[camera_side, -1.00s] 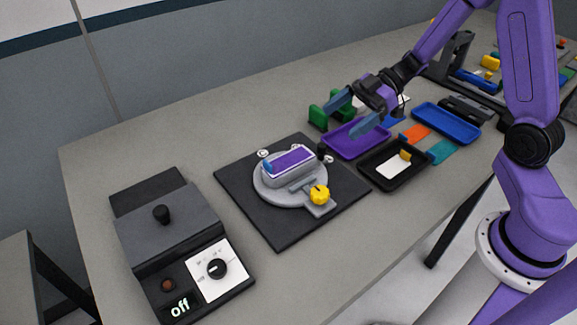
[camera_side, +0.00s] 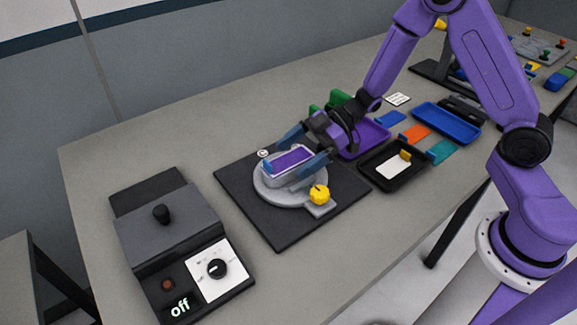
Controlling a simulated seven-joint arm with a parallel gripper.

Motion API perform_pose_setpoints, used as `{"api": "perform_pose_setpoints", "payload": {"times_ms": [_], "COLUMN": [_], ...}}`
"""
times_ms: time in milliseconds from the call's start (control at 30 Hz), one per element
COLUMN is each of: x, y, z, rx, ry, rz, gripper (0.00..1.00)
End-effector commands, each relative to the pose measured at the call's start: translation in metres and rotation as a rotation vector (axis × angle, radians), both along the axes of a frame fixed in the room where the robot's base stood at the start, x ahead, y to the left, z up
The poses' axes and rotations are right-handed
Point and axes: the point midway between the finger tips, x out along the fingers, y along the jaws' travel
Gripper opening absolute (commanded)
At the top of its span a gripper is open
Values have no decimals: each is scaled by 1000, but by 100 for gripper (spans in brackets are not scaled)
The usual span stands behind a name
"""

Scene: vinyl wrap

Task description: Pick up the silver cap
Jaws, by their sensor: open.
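A small silver-grey block with a purple top (camera_side: 288,161) sits on the round grey fixture (camera_side: 268,192) in the middle of the black square mat; I cannot tell whether it is the silver cap, and no other clear silver cap shows. My gripper (camera_side: 303,151) is open, with its blue fingers apart at the right end of this block, one on the far side and one on the near side. I cannot tell whether the fingers touch it.
A yellow knob (camera_side: 319,194) stands at the fixture's front right. The black mat (camera_side: 280,236) has free room in front. A grey machine reading "off" (camera_side: 180,242) stands at left. A black tray (camera_side: 372,183), a purple tray (camera_side: 372,140) and a blue tray (camera_side: 446,122) lie right.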

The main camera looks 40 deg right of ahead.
Motion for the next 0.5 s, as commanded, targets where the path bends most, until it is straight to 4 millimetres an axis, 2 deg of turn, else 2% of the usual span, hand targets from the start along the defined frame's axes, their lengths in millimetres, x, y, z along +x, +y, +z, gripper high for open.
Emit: {"api": "perform_pose_setpoints", "payload": {"times_ms": [100, 367, 467, 500], "x": [1, 2, 2, 2], "y": [9, 11, 10, 10], "z": [-5, -6, -6, -6], "rx": [0, 0, 0, 0], "ry": [0, 0, 0, 0], "rz": [2, -1, -1, -1], "gripper": [98, 98, 69, 56]}}
